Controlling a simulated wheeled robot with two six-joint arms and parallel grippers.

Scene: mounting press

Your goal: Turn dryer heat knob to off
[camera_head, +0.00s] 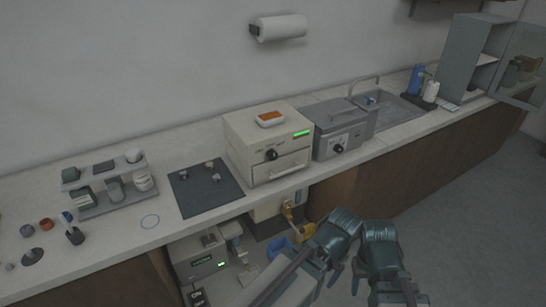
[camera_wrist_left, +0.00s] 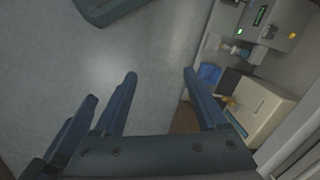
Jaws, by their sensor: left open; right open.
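The dryer appears to be the beige box (camera_head: 265,145) on the counter in the head view, with a green display and a drawer front. Its black round knob (camera_head: 271,155) sits on the front face under small lettering; the knob's exact setting is too small to read. My right gripper (camera_head: 357,281) is low in the head view, in front of and below the counter, open and apart from the dryer. My left gripper (camera_wrist_left: 160,76) is open and empty over the floor in the left wrist view. Neither gripper touches the knob.
A grey unit (camera_head: 340,132) with its own black knob stands right of the beige box, before the sink (camera_head: 390,107). A dark mat (camera_head: 206,190) with small parts lies to its left. Below the counter are a lit device (camera_head: 203,258) and a blue bin (camera_head: 280,248).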

